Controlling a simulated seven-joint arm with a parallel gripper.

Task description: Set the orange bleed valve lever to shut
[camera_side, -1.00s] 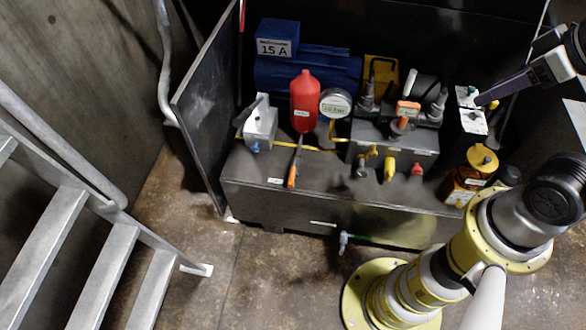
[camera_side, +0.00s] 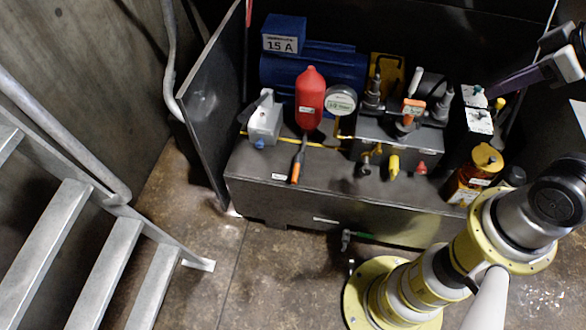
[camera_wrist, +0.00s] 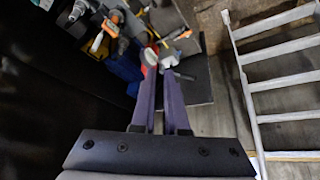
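An orange lever-like part (camera_side: 413,107) stands on top of the dark valve block (camera_side: 385,138) in the side view; I take it for the bleed valve lever. Its exact setting is too small to read. Orange parts (camera_wrist: 111,28) also show at the upper left of the wrist view. My gripper (camera_side: 488,98) reaches in from the right in the side view, apart from the lever and to its right. In the wrist view its two purple fingers (camera_wrist: 160,75) have a gap between them with nothing held.
A red bottle-shaped part (camera_side: 310,98), a round gauge (camera_side: 340,100) and an orange-tipped handle (camera_side: 297,165) are left of the block. Yellow (camera_side: 394,165) and red (camera_side: 421,168) knobs are at its front. An amber container (camera_side: 470,182) stands right. A dark panel (camera_side: 212,110) bounds the left.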

